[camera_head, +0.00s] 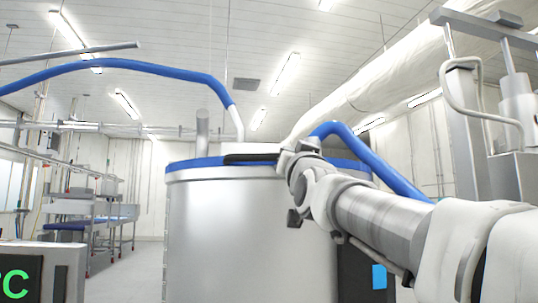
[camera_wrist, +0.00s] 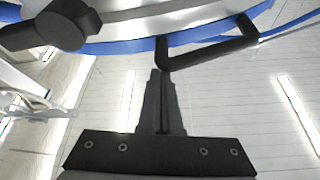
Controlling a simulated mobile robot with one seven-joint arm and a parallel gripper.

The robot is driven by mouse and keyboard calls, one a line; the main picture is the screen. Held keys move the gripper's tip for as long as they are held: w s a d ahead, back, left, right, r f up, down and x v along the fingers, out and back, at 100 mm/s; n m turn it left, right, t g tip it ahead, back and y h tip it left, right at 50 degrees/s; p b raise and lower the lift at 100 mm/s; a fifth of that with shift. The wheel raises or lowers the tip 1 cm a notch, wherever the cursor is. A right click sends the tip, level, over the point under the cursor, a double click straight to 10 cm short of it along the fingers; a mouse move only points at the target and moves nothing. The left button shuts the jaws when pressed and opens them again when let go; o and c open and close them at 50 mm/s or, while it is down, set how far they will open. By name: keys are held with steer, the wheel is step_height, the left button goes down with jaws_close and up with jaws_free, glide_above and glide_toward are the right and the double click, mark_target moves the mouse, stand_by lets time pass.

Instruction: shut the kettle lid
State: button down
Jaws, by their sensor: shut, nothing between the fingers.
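The kettle (camera_head: 250,235) is a large upright steel drum in the middle of the head view. Its lid (camera_head: 190,163) shows edge-on as a blue band at the top; how far it stands open cannot be told. A black bar handle (camera_head: 250,157) sits at the lid's front edge. In the wrist view the handle (camera_wrist: 212,48) projects from the blue-edged lid (camera_wrist: 125,45). My gripper (camera_wrist: 160,72) is shut and empty, its fingertips close to the handle's left end; contact cannot be told. In the head view my arm hides the kettle's right front, and my fingertips are not clear.
A blue hose (camera_head: 130,66) arches above the kettle at left; another blue pipe (camera_head: 380,165) runs behind my arm. A dark knob (camera_wrist: 70,25) stands near the lid's edge. A display box (camera_head: 40,272) is at lower left. Steel carts (camera_head: 95,215) stand on the floor behind.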

steer(key=shift+w+f, duration=0.1)
steer(key=shift+f, duration=0.85)
step_height(320, 180, up, 5)
steer(key=s+d+p, duration=0.1)
steer(key=s+p, duration=0.1)
steer(key=s+d+f+b, duration=0.1)
steer(key=s+f, duration=0.6)
steer(key=shift+s+b, duration=0.15)
steer(key=shift+b, duration=0.2)
steer(key=shift+d+f, duration=0.1)
